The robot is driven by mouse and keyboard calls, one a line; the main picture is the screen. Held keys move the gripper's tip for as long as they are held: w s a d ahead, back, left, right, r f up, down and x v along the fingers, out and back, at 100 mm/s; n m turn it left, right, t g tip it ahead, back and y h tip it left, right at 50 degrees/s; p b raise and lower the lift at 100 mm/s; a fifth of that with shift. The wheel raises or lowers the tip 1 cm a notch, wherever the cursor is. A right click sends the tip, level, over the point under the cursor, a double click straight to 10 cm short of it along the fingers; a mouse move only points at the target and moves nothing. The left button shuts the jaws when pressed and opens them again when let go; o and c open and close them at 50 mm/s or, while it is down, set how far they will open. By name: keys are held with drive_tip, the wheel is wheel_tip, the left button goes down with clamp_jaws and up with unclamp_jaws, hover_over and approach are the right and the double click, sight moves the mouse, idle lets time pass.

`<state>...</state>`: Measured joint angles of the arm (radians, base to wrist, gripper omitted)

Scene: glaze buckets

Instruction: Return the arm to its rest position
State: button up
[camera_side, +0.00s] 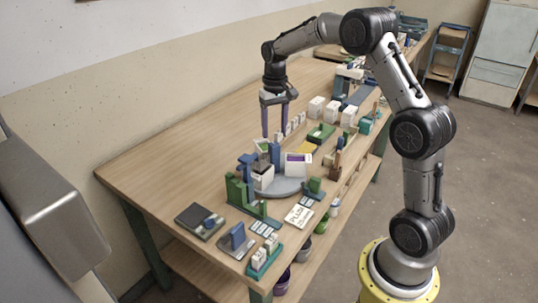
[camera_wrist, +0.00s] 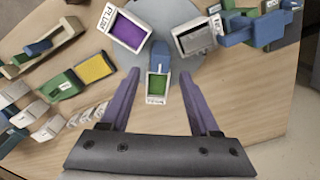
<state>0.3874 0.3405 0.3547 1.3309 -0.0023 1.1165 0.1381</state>
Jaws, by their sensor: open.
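My gripper (camera_side: 274,118) hangs from the arm above the wooden table, its two long purple fingers pointing down. In the wrist view my gripper (camera_wrist: 160,108) is open, with its fingers spread and nothing held between them. Just past the fingertips is a small bucket with green inside (camera_wrist: 157,85), with a blue part behind it. A white bucket with purple inside (camera_wrist: 128,32) stands beyond it; it also shows in the side view (camera_side: 298,165). A grey-topped bucket (camera_wrist: 195,40) is beside it. These buckets stand on a round grey disc (camera_side: 282,187).
Green and blue blocks (camera_side: 240,190) stand at the disc's left. A white sign (camera_side: 299,215) and small labelled pieces lie near the front edge. Several white blocks (camera_side: 316,108) stand farther back. The table's left part (camera_side: 160,165) is bare. A wall (camera_side: 120,90) runs behind it.

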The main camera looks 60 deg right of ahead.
drive_tip(key=shift+r, duration=0.9)
drive_tip(key=s+a+r+n+t, duration=0.1)
drive_tip(key=s+a+r+t, duration=0.1)
drive_tip(key=s+a+r, duration=0.5)
drive_tip(key=s+a+r+n+t, duration=0.2)
drive_tip(key=s+a+r, duration=0.1)
drive_tip(key=a+r, duration=0.4)
drive_tip(key=s+a+r+n+t, duration=0.1)
drive_tip(key=s+a+n, duration=0.15)
drive_tip(key=s, duration=0.75)
drive_tip(key=s+a+f, duration=0.1)
drive_tip(key=s+f, duration=0.6)
drive_tip(key=shift+s+a+t, duration=0.25)
drive_tip(key=shift+s+t, duration=0.05)
drive_tip(key=shift+n, duration=0.25)
